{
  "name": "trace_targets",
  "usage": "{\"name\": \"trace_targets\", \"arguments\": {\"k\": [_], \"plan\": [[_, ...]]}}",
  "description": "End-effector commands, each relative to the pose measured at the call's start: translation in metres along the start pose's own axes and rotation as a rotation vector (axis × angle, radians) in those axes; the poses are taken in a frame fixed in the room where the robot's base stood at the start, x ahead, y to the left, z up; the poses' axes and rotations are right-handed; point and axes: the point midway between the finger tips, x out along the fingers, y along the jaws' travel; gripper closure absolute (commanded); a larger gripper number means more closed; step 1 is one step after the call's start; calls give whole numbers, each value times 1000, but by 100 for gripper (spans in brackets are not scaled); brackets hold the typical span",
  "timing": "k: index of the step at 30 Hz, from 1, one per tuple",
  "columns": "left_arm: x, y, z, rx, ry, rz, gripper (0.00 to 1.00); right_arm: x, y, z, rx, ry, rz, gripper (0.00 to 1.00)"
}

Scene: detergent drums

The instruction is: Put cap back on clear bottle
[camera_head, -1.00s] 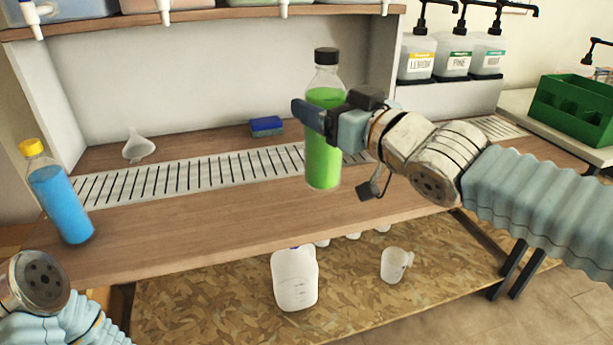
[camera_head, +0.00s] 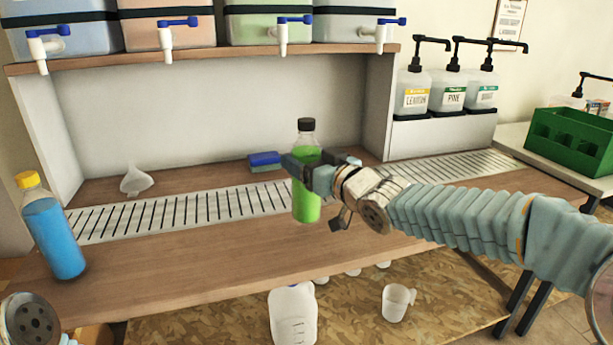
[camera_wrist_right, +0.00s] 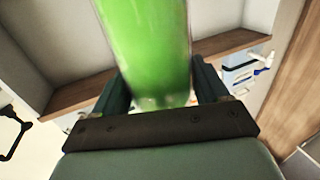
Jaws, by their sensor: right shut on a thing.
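A clear bottle of green liquid (camera_head: 306,200) with a black cap (camera_head: 306,125) on its top is upright over the slotted drain strip in the head view. My right gripper (camera_head: 306,174) is shut around its middle. The bottle's green body (camera_wrist_right: 150,45) fills the space between the fingers in the right wrist view, where its cap is out of sight. I cannot tell whether its base touches the counter. A second clear bottle, with blue liquid (camera_head: 55,238) and a yellow cap (camera_head: 27,179) on it, stands at the left. My left gripper is outside the view.
A white funnel (camera_head: 136,181) and a blue sponge (camera_head: 265,160) lie behind the drain strip (camera_head: 185,212). Pump dispensers (camera_head: 452,92) and a green crate (camera_head: 572,142) stand at right. A white jug (camera_head: 292,315) and cup (camera_head: 396,302) are below. The counter's front middle is clear.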

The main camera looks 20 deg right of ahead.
Motion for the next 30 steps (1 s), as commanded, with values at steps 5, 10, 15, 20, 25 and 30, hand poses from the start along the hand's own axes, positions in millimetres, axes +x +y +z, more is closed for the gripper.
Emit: {"name": "trace_targets", "arguments": {"k": [5,10,15,20,25,30], "plan": [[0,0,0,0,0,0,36,5,2,6,1,0,0,100],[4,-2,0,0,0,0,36,7,3,31,0,0,-1,100],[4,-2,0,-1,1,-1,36,7,3,39,0,3,1,100],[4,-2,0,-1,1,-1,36,7,3,38,0,4,1,100],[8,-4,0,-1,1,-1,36,7,3,42,0,4,1,100],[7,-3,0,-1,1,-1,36,7,3,42,0,0,1,5]]}}
